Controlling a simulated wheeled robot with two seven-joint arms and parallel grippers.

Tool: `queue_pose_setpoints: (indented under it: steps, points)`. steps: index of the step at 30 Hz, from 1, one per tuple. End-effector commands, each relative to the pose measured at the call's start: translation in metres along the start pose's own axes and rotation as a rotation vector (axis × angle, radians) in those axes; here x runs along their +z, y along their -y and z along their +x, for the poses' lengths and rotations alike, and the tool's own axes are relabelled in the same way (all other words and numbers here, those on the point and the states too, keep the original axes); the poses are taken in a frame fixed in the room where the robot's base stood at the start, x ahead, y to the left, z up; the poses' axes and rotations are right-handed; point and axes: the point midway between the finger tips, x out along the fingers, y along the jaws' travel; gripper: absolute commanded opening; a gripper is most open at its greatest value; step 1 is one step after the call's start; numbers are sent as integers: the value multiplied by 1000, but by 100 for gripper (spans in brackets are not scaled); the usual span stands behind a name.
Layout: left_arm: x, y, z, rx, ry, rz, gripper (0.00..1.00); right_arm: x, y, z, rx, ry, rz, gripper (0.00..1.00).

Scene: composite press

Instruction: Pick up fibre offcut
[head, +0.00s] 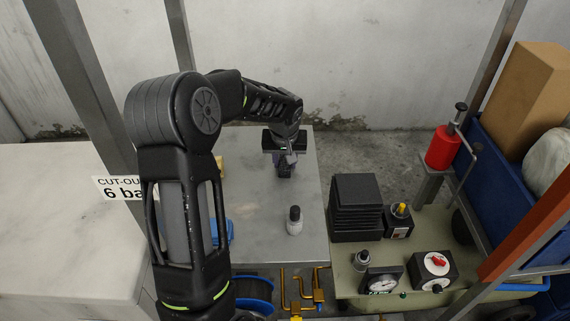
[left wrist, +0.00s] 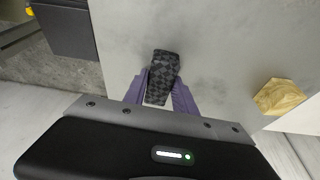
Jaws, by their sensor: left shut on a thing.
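The fibre offcut (left wrist: 162,78) is a small dark block with a black and grey checkered weave. In the left wrist view it sits between the purple fingers of my left gripper (left wrist: 161,100), which are shut on it. In the head view my left gripper (head: 285,165) is over the far part of the grey metal table (head: 255,215), and the offcut is mostly hidden there. I cannot tell whether the offcut still touches the table. My right gripper is not in view.
A wooden block (left wrist: 279,97) lies near the table edge. A small bottle (head: 294,220) stands nearer on the table. To the right are a black finned unit (head: 355,205), a gauge (head: 381,281) and a red cylinder (head: 442,148). A blue crate (head: 497,185) holds a cardboard box (head: 525,100).

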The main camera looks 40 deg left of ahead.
Motion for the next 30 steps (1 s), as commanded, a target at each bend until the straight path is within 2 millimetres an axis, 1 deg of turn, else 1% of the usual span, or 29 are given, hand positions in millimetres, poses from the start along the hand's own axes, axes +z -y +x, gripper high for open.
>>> queue_pose_setpoints:
  steps: [1,10,19,23,26,30]
  points:
    - [0,0,0,0,0,0,24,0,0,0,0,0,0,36]
    - [0,0,0,0,0,0,0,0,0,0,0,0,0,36]
    - [0,0,0,0,-1,0,0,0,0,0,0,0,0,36]
    - [-3,0,-6,0,-3,-1,0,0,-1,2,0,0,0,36]
    - [-7,0,-18,2,-4,-2,0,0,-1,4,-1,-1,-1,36]
    - [-14,-1,-42,2,-5,-1,0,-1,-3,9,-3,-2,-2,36]
